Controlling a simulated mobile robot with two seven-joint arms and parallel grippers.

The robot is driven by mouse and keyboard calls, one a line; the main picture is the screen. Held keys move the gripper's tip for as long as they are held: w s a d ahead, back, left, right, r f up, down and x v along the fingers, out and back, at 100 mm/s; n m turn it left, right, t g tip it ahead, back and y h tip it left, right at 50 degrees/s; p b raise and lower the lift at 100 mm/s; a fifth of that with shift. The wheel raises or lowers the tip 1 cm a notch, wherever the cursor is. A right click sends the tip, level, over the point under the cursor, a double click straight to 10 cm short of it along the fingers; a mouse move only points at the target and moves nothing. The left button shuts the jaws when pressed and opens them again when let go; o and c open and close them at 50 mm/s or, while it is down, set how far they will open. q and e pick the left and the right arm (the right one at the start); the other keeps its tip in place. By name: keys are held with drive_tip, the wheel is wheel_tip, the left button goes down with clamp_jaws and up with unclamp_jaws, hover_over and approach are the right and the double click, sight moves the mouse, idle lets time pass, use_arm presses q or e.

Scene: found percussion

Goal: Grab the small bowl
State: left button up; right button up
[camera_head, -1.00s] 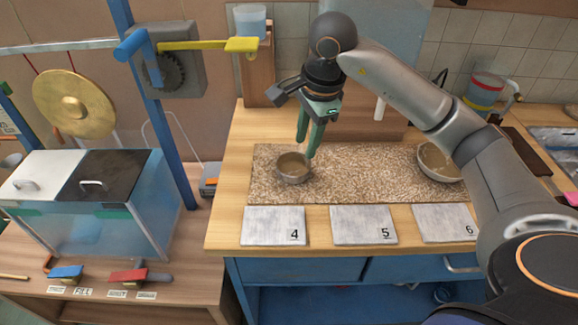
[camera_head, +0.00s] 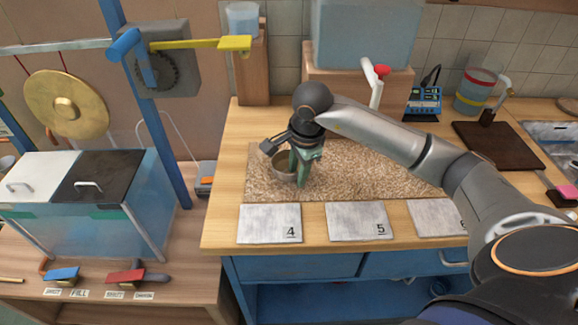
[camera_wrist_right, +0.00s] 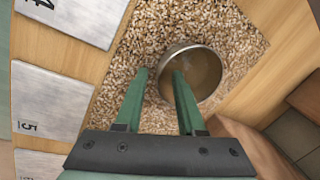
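The small bowl (camera_head: 280,167), grey with a brownish inside, stands upright on the speckled mat at its left end. My right gripper (camera_head: 299,178) is lowered at the bowl's right side, its green fingers pointing down. In the right wrist view, the bowl (camera_wrist_right: 205,68) lies under the fingers. The right gripper (camera_wrist_right: 160,75) is open there: one finger overlaps the bowl's inside and the other is outside its rim, so the fingers straddle the wall. I cannot tell whether either finger touches it. My left gripper is not in view.
The speckled mat (camera_head: 370,180) lies on a wooden table. Plates 4 (camera_head: 268,223), 5 (camera_head: 355,220) and 6 line the front edge. A large tank (camera_head: 365,40) on a wooden block and a post with a red knob (camera_head: 382,71) stand behind. My forearm covers the mat's right part.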

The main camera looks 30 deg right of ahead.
drive_tip(key=shift+f, duration=0.15)
clamp_jaws()
idle(1.4)
